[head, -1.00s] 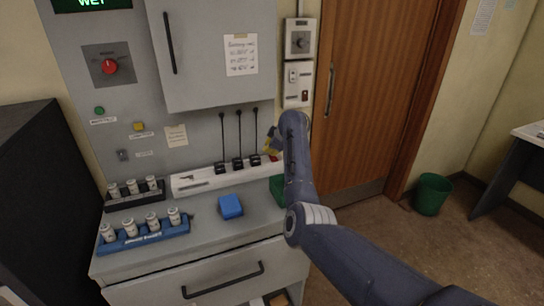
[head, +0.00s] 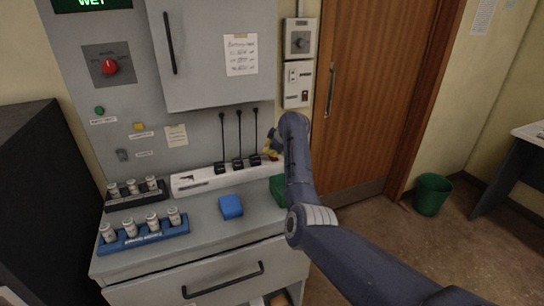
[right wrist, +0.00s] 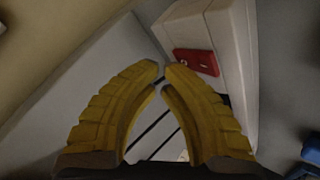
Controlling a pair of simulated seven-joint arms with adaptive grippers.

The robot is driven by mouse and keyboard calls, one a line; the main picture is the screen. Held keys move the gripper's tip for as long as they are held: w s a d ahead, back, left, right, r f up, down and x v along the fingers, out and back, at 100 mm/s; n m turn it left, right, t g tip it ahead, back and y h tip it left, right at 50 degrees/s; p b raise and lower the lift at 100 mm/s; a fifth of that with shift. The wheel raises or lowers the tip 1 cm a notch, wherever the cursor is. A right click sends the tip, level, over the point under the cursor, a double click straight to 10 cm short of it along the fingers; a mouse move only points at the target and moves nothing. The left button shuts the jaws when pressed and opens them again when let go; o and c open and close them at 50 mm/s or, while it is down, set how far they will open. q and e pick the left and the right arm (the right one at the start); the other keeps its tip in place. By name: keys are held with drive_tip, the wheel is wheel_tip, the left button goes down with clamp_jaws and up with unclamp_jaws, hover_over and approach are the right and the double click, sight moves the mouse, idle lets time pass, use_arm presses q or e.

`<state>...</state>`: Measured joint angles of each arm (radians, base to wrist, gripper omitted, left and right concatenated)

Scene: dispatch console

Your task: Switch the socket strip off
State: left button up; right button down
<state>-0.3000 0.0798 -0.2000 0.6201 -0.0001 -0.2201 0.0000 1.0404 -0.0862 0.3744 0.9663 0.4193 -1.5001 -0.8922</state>
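The white socket strip (head: 195,181) lies along the back of the console top, with several black plugs (head: 238,163) and cords in it. Its red rocker switch (right wrist: 195,62) is at the strip's right end and shows in the right wrist view. My right gripper (right wrist: 163,68) has yellow fingers whose tips are almost together, with nothing between them. In the wrist view the tips are just left of the red switch; I cannot tell whether they touch it. In the head view the right gripper (head: 270,149) is at the strip's right end, partly behind my forearm. My left gripper is out of view.
A blue block (head: 231,206) lies in front of the strip. A blue rack (head: 145,237) and a black rack (head: 137,199) with small bottles stand at left. A green object (head: 277,186) is partly behind my arm. A cabinet (head: 200,90) overhangs the console.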

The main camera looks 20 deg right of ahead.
drive_tip(key=shift+r, duration=0.15)
drive_tip(key=shift+s+r, duration=0.1)
drive_tip(key=shift+r, duration=0.55)
drive_tip(key=shift+s+r, duration=0.15)
drive_tip(key=shift+r, duration=1.1)
drive_tip(key=shift+s+r, duration=0.15)
drive_tip(key=shift+r, duration=1.05)
